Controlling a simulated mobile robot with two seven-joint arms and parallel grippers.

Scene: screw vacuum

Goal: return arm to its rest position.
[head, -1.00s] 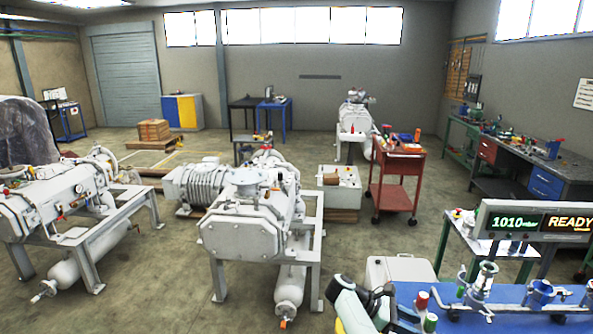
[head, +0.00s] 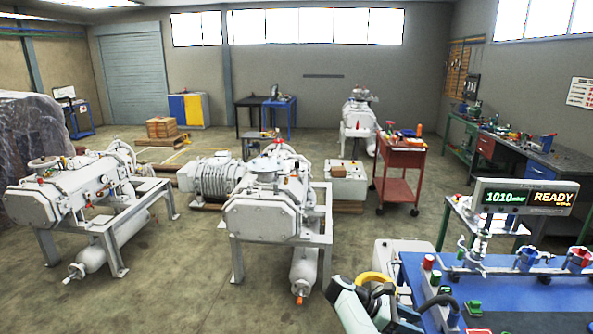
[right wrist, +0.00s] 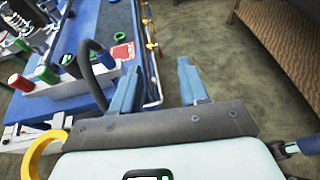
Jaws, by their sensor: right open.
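My right arm (head: 352,303) shows at the bottom of the head view, beside the near left corner of the blue-topped bench (head: 415,268). Its fingers cannot be made out there. In the right wrist view my right gripper (right wrist: 158,82) is open and empty, its two blue-grey fingers apart. The left finger overlaps the bench's edge in that view; the right one shows against the floor. My left arm and gripper are not in view.
On the bench are red and green capped parts (head: 429,262), a row of fittings (head: 529,258) and a display (head: 525,197) reading 1010 and READY. White pump machines (head: 262,215) stand left of it. A red trolley (head: 402,160) stands behind.

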